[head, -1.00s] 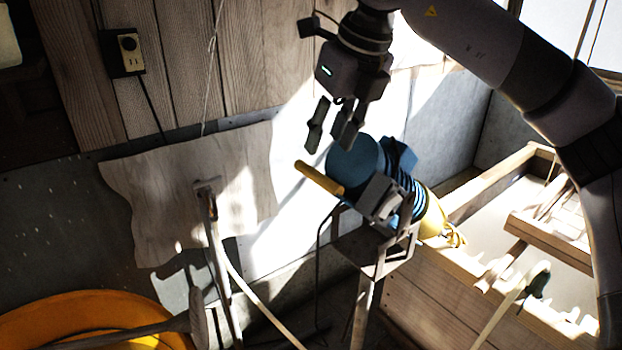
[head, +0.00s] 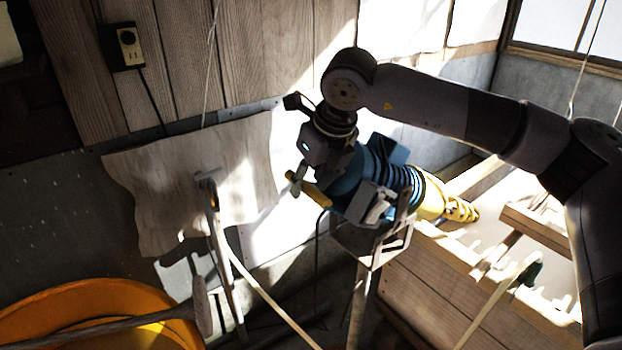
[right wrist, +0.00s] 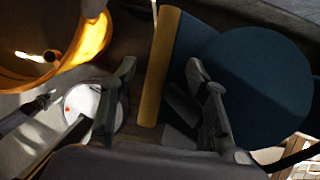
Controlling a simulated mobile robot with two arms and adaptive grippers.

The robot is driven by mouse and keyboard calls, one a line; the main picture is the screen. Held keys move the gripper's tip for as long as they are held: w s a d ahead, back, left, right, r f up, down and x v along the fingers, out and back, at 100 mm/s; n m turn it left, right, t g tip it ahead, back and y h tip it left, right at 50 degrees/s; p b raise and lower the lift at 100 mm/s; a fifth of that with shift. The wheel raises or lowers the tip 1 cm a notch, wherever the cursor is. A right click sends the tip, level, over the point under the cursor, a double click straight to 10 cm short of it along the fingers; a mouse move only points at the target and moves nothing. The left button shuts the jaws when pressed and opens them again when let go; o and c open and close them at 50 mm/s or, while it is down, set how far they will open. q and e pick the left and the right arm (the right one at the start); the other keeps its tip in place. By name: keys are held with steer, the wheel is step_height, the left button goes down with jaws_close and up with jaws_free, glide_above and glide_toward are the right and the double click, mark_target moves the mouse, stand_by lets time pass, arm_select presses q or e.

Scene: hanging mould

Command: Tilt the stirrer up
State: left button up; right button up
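The stirrer has a blue body (head: 350,180), a yellow bar handle (head: 309,189) at its left end and a yellow cone (head: 445,201) at its right end. It sits in a grey metal bracket (head: 376,242) on a post, with the cone end slightly lower. My right gripper (head: 298,181) is at the handle, in front of the blue end. In the right wrist view, its fingers (right wrist: 160,70) are apart, with the yellow handle (right wrist: 158,95) showing between them; contact cannot be told. My left gripper is not in view.
A wooden box (head: 470,315) stands right of and below the stirrer, with a wooden frame over it. An orange tub (head: 60,305) with a long-handled tool (head: 203,304) is at lower left. Another tool (head: 212,200) leans against the wall sheet (head: 150,200).

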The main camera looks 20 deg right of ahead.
steer(key=shift+a, duration=0.1)
steer(key=shift+s, duration=0.1)
steer(key=c, duration=0.5)
steer(key=shift+s, duration=0.1)
jaws_close()
steer(key=shift+a, duration=0.1)
steer(key=shift+w, duration=0.2)
steer(key=shift+c, duration=1.6)
jaws_free()
steer(key=o, duration=0.8)
